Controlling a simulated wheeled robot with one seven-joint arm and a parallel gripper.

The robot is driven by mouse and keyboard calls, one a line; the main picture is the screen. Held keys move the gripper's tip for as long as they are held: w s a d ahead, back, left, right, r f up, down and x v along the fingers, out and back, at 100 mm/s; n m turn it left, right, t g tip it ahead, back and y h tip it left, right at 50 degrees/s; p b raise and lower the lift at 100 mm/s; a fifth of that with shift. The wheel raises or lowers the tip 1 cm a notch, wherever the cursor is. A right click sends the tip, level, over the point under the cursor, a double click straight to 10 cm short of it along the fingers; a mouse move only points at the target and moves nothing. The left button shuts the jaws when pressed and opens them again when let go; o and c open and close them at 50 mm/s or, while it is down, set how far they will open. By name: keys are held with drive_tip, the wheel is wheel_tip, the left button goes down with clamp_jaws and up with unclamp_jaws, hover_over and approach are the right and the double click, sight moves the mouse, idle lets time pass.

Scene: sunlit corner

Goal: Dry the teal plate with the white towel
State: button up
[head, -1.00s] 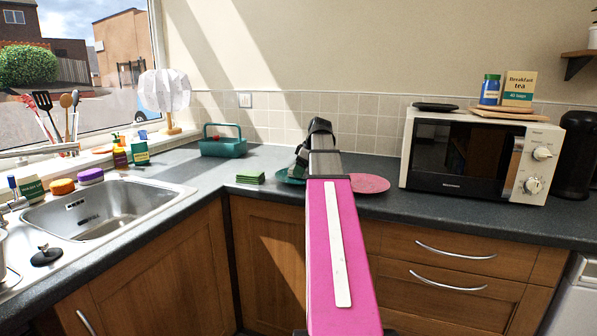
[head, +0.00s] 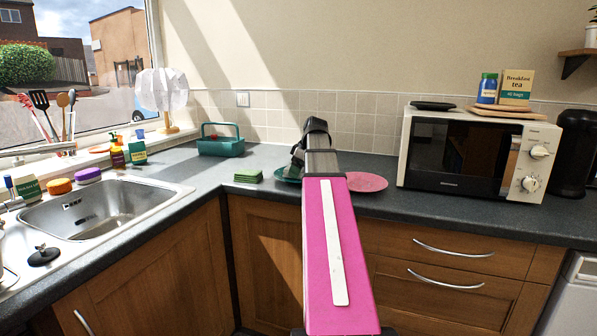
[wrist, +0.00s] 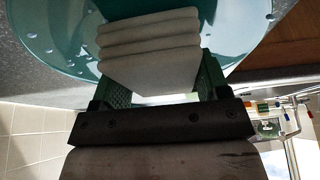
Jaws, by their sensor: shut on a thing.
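The teal plate (wrist: 62,38) lies on the counter, with pale drops on its surface in the wrist view. In the head view only a sliver of the plate (head: 283,174) shows left of my arm. The white towel (wrist: 150,48), folded in thick layers, is held between the green fingers of my gripper (wrist: 160,84). The towel overlaps the plate in the wrist view; whether it touches the plate I cannot tell. In the head view my arm hides most of the gripper and the towel.
A pink plate (head: 366,182) lies just right of my arm, near the microwave (head: 463,155). Green folded cloths (head: 248,175) and a teal caddy (head: 220,146) are to the left. The sink (head: 95,208) is further left. Counter between caddy and cloths is clear.

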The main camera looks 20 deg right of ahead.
drive_tip(key=shift+w+d+r, duration=0.1)
drive_tip(key=shift+w+d, duration=0.1)
drive_tip(key=shift+w, duration=0.4)
drive_tip(key=shift+w+d, duration=0.2)
drive_tip(key=shift+w, duration=0.35)
drive_tip(key=shift+s+a, duration=1.15)
drive_tip(key=shift+w+d, duration=0.3)
drive_tip(key=shift+d, duration=0.55)
drive_tip(key=shift+w+d, duration=0.3)
drive_tip(key=shift+d, duration=0.55)
drive_tip(key=shift+s+a, duration=0.35)
drive_tip(key=shift+s, duration=0.05)
drive_tip(key=shift+s+a, duration=0.75)
drive_tip(key=shift+s, duration=0.05)
drive_tip(key=shift+w+d, duration=0.3)
drive_tip(key=shift+w, duration=0.6)
drive_tip(key=shift+w+d, duration=0.25)
drive_tip(key=shift+w, duration=0.6)
drive_tip(key=shift+s+a, duration=1.15)
drive_tip(key=shift+s, duration=0.05)
drive_tip(key=shift+w+d, duration=0.35)
drive_tip(key=shift+d, duration=0.5)
drive_tip(key=shift+w+d, duration=0.3)
drive_tip(key=shift+d, duration=0.55)
drive_tip(key=shift+s+a, duration=1.1)
drive_tip(key=shift+s, duration=0.1)
drive_tip(key=shift+w+d, duration=0.3)
drive_tip(key=shift+w, duration=0.6)
drive_tip(key=shift+w+d, duration=0.25)
drive_tip(key=shift+w, duration=0.6)
